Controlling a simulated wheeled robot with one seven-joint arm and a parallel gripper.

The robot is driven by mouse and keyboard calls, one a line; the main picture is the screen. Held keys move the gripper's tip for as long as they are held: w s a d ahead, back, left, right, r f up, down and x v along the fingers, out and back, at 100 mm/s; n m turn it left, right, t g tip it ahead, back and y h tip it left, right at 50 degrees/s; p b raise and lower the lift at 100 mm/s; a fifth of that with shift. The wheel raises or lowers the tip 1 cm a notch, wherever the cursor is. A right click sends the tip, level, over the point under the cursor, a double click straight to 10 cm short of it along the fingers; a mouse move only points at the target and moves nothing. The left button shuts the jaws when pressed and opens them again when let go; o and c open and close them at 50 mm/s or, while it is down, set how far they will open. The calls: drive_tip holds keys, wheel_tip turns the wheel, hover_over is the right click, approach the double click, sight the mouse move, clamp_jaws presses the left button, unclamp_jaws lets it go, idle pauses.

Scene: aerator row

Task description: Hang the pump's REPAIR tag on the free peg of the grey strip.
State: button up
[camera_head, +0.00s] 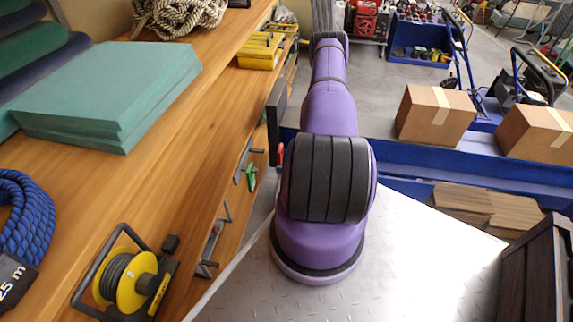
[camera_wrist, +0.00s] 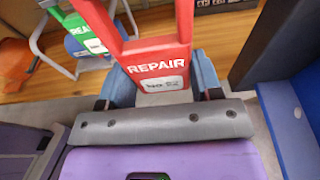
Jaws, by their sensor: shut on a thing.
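The red REPAIR tag (camera_wrist: 158,62) fills the middle of the wrist view, its white label with small writing toward me. My gripper (camera_wrist: 163,84) is shut on its lower part, with a blue-grey finger on either side. The tag's upper part is an open red frame that runs out of the top of the picture. In the head view only a small red bit (camera_head: 281,153) shows beside my purple arm, which hides my gripper. I cannot make out the grey strip or a free peg in either view.
A green tag (camera_wrist: 92,28) is behind and left of the red one; a green piece (camera_head: 251,176) also shows by the bench front. Grey handles (camera_head: 224,217) stick out from that front. A wooden bench (camera_head: 160,165) is at left. Boxes (camera_head: 435,115) stand at right.

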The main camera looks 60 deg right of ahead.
drive_tip(key=x, duration=0.9)
drive_tip(key=shift+r, duration=0.25)
idle(0.9)
idle(0.3)
idle(0.3)
drive_tip(key=o, duration=0.9)
drive_tip(key=shift+c, duration=0.3)
drive_tip(key=f+v, duration=0.1)
drive_tip(key=v, duration=0.7)
drive_tip(key=shift+s+d+f, duration=0.25)
drive_tip(key=shift+s+f, duration=0.15)
drive_tip(key=shift+s, duration=0.1)
idle(0.6)
